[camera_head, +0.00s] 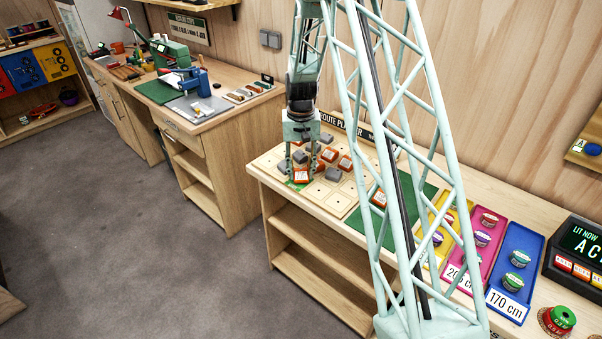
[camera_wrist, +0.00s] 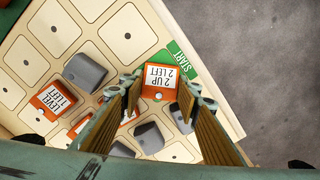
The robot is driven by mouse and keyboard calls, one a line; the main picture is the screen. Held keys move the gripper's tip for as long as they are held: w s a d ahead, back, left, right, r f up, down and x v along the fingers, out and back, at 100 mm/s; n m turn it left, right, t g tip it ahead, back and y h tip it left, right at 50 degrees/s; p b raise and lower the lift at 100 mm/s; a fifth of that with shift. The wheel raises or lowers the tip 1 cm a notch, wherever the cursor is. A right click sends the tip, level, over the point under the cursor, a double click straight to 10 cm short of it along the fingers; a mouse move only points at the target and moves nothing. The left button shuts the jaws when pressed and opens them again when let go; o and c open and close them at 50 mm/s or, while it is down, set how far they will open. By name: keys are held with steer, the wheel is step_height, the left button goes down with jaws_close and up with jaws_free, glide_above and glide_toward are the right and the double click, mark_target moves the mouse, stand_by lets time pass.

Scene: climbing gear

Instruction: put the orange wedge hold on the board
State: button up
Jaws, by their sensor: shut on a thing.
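My gripper (camera_head: 301,167) is over the near left corner of the pale route board (camera_head: 337,208). It is shut on an orange wedge hold (camera_wrist: 158,78) with a white label reading "2 UP 2 LEFT". In the wrist view the two fingers of my gripper (camera_wrist: 160,88) stand on either side of the hold. The orange hold also shows below my gripper in the head view (camera_head: 301,176). It is at the green START square (camera_wrist: 183,64), partly covering it. I cannot tell whether the hold touches the board.
Grey holds (camera_wrist: 85,72) and other orange labelled holds (camera_wrist: 54,101) sit on nearby squares. Several squares toward the upper left of the wrist view are empty. Yellow, pink (camera_head: 466,287) and blue (camera_head: 497,305) trays with round pieces stand to the right, beyond a green mat (camera_head: 415,209).

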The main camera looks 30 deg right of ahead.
mark_target(301, 171)
steer(key=shift+f, duration=0.25)
steer(key=o, duration=0.8)
steer(key=shift+o, duration=0.2)
steer(key=shift+r, duration=0.15)
step_height(301, 171, up, 12)
steer(key=p, duration=0.1)
stand_by(0.4)
stand_by(0.6)
